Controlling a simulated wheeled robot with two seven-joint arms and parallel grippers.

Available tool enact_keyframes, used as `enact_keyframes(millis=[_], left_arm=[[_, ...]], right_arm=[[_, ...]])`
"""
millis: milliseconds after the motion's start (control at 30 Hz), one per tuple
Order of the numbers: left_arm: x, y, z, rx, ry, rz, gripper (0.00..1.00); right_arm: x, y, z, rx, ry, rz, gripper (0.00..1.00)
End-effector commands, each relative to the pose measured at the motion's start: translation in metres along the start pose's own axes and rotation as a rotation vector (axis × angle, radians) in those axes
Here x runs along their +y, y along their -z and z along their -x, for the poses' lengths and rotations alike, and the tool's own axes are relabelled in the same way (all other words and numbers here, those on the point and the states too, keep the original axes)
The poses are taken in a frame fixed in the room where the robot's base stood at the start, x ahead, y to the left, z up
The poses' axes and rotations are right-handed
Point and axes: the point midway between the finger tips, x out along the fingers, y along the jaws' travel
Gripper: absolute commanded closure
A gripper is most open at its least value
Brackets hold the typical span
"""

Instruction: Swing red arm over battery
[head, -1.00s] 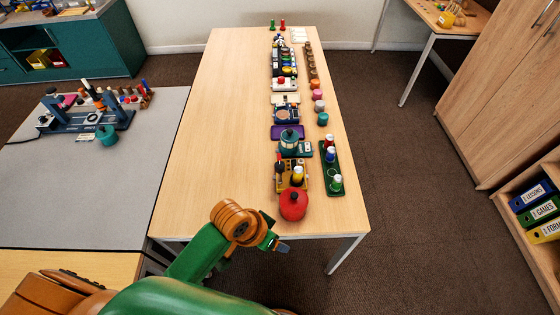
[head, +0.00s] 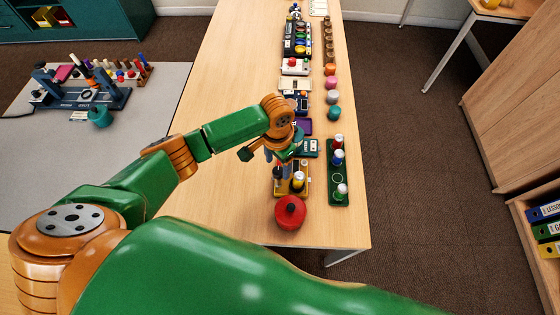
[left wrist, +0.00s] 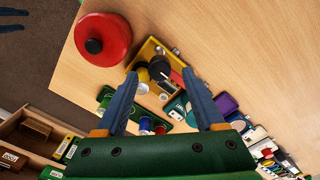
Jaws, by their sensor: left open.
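My left gripper (head: 277,165) hangs over the yellow tray (head: 306,191), partly hiding it. In the left wrist view the gripper (left wrist: 160,73) is open and empty, its blue-grey fingers wide apart. Between and beyond the fingertips lies the yellow tray (left wrist: 147,51). It carries a black round piece (left wrist: 159,67), a small red part (left wrist: 177,78) and a yellow-and-white piece, which also shows in the head view (head: 298,179). I cannot tell which of these is the red arm or the battery. My right gripper is not in view.
A red pot with a black knob (head: 290,214) stands just nearer than the yellow tray. A green rack (head: 337,187) with capped bottles stands to the right. Several other trays and coloured pieces run back along the table (head: 225,95). The table's left half is clear.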

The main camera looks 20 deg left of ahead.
Motion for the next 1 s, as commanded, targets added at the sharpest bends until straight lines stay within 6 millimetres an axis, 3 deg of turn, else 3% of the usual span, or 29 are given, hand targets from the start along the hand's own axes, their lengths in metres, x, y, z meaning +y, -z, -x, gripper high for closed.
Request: enact_keyframes(millis=[167,400,433,600,700,1000], left_arm=[[0.000,0.000,-0.025,0.000,0.000,0.000,0.29],[0.000,0.000,-0.028,0.002,0.001,-0.002,0.29],[0.000,0.000,-0.028,0.002,0.000,-0.002,0.32],[0.000,0.000,-0.027,0.003,0.000,-0.002,0.78],[0.000,0.000,-0.027,0.002,0.000,-0.002,1.00],[0.000,0.000,-0.026,0.002,0.000,-0.033,1.00]], right_arm=[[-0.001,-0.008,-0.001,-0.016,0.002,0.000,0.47],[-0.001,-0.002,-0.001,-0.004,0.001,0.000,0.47],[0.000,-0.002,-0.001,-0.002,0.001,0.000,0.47],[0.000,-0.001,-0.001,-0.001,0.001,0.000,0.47],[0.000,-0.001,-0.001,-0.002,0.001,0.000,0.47],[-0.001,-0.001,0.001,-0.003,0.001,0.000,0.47]])
